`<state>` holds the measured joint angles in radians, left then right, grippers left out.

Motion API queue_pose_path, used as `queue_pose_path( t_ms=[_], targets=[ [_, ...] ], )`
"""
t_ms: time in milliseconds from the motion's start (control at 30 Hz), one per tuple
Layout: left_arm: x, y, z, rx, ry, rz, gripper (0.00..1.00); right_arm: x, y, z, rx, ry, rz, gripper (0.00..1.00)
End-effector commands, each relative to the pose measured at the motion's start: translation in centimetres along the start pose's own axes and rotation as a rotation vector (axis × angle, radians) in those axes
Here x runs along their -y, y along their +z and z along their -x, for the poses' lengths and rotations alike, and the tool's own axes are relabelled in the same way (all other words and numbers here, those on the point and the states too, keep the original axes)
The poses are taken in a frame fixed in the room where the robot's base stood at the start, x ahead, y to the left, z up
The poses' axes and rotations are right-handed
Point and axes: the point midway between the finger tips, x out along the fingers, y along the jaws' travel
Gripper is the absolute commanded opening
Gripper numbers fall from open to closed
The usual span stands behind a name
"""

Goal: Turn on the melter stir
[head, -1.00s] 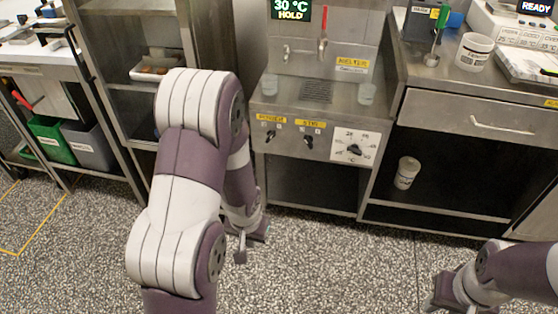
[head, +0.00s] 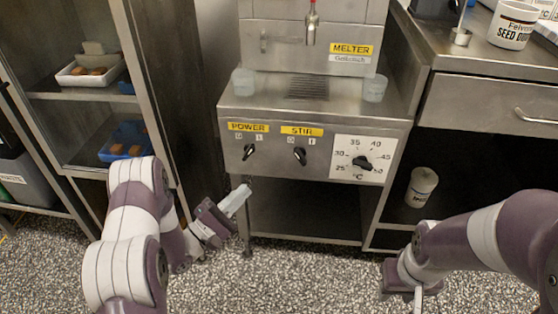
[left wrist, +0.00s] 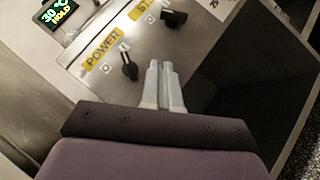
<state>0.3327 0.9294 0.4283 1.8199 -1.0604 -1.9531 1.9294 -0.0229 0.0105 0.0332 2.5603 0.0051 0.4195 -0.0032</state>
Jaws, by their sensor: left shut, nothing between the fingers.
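The melter (head: 318,118) stands in the middle of the head view. Its front panel has a black STIR knob (head: 300,156), leaning to the upper left toward the 0 mark, and a black POWER knob (head: 249,152), leaning to the upper right. My left gripper (head: 243,192) is shut and empty, below the POWER knob and apart from the panel. In the left wrist view its fingertips (left wrist: 160,66) are together; the POWER knob (left wrist: 128,66) is just left of them and the STIR knob (left wrist: 174,18) beyond. My right gripper (head: 418,296) is low at right, its fingers partly hidden.
A temperature dial (head: 363,162) sits right of the STIR knob. Two translucent cups (head: 243,81) (head: 374,88) stand on the melter's ledge. An open shelf (head: 305,208) lies below. A rack with trays (head: 88,75) is left, a steel counter (head: 470,60) right.

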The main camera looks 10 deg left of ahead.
Motion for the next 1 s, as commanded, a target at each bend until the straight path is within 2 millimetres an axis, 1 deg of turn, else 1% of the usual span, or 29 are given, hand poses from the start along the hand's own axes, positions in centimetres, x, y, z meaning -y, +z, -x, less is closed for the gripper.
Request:
queue_pose_path(
  t_ms=[167, 267, 367, 733, 900, 1000],
  targets=[
    [0.0, 0.0, -0.1, -0.001, -0.001, -0.003, 0.0, 0.0, 0.0, -0.1, 0.0, 0.0, 0.0, 0.39],
    [0.1, -0.1, -0.6, 0.0, -0.002, -0.006, 0.0, 0.0, 0.0, -0.4, 0.0, 0.0, 0.0, 0.39],
    [0.3, -0.1, -2.0, 0.002, -0.003, -0.006, 0.0, 0.0, 0.1, -1.1, 0.0, 0.0, 0.0, 0.39],
    [0.5, -0.1, -9.9, 0.003, -0.001, -0.007, 0.0, 0.0, 0.5, -4.2, 0.0, 0.0, 0.0, 0.39],
    [0.4, 1.7, -11.8, 0.001, -0.002, -0.005, 0.0, 0.0, 0.6, -5.3, 0.0, 0.0, 0.0, 0.39],
    [0.2, 2.4, -12.5, -0.001, -0.002, -0.005, 0.0, 0.0, 0.7, -5.6, 0.0, 0.0, 0.0, 0.39]
  ],
)
